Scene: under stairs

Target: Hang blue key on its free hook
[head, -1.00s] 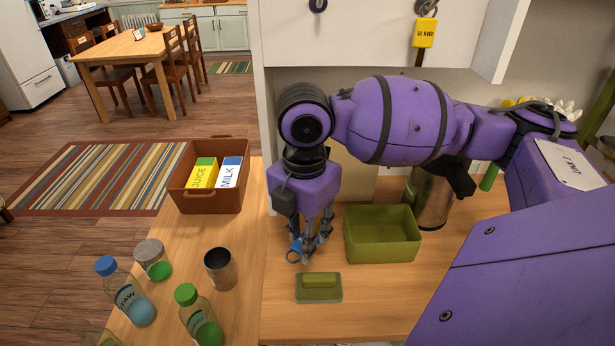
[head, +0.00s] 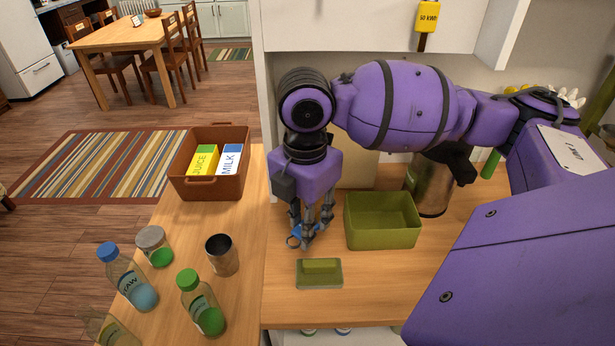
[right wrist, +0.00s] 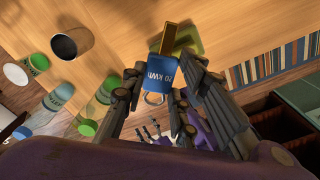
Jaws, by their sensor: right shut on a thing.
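The blue key (head: 293,239) shows as a blue tag at my right gripper's fingertips in the head view, largely covered by the fingers. My right gripper (head: 308,240) points down over the wooden counter and is shut on the key. I cannot tell if the key touches the counter. A yellow key (head: 428,17) hangs against the white panel at the top. No hook is visible now.
An open green box (head: 383,243) stands right of my gripper, a small lidded green box (head: 320,274) in front. A metal cup (head: 222,256), several bottles and a brown crate (head: 212,188) are left. A metal canister (head: 432,200) stands behind my arm.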

